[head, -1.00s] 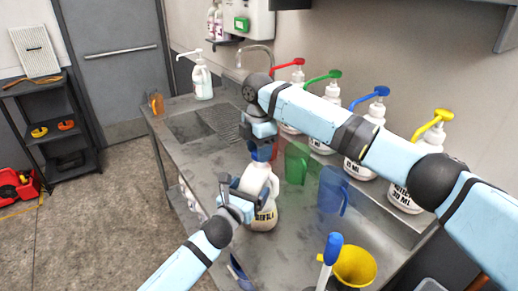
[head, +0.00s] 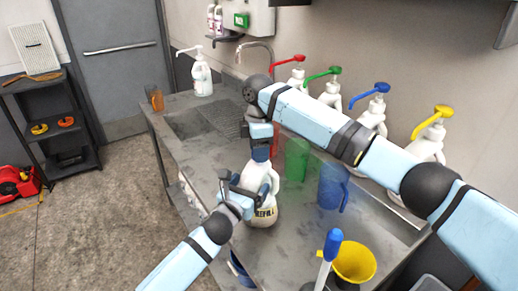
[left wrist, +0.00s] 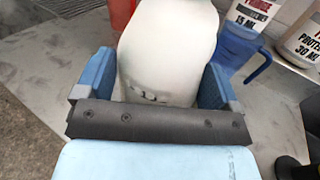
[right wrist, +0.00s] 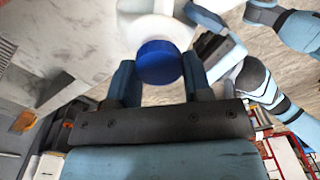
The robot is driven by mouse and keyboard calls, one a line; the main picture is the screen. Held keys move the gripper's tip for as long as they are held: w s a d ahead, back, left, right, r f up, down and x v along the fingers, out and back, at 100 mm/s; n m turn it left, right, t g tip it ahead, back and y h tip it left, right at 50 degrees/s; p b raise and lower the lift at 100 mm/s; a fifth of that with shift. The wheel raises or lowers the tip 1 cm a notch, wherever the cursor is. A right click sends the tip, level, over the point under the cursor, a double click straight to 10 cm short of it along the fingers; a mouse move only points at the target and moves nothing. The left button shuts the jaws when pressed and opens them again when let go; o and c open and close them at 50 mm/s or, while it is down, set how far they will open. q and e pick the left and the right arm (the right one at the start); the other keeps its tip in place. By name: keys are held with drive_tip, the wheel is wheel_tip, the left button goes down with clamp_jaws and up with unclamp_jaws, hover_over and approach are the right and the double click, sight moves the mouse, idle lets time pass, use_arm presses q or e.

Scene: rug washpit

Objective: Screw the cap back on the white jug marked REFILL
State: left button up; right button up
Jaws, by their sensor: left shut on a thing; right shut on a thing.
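The white jug (head: 265,180) marked REFILL stands upright on the metal counter. My left gripper (head: 236,192) is shut on its body from the left side. In the left wrist view the jug (left wrist: 168,50) sits between both fingers. My right gripper (head: 262,142) is above the jug's neck, pointing down, shut on the blue cap (right wrist: 158,62). In the right wrist view the cap is between the fingertips, in line with the white neck. The cap is at the top of the neck; I cannot tell whether its thread is engaged.
Red, green and blue (head: 333,187) clear measuring jugs stand close right of the jug. Pump bottles line the wall behind. A yellow funnel (head: 354,262) and a blue-handled tool (head: 332,245) are at the front. The sink (head: 190,122) is to the left.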

drive_tip(key=m, duration=1.1)
drive_tip(key=shift+m, duration=0.3)
drive_tip(key=m, duration=1.7)
drive_tip(key=shift+d+t, duration=0.1)
drive_tip(key=shift+t, duration=0.2)
drive_tip(key=m, duration=0.6)
drive_tip(key=shift+d, duration=0.1)
drive_tip(key=m, duration=0.6)
drive_tip(key=shift+f, duration=0.1)
drive_tip(key=m, duration=0.4)
drive_tip(key=shift+s+m, duration=0.1)
drive_tip(key=shift+m, duration=0.2)
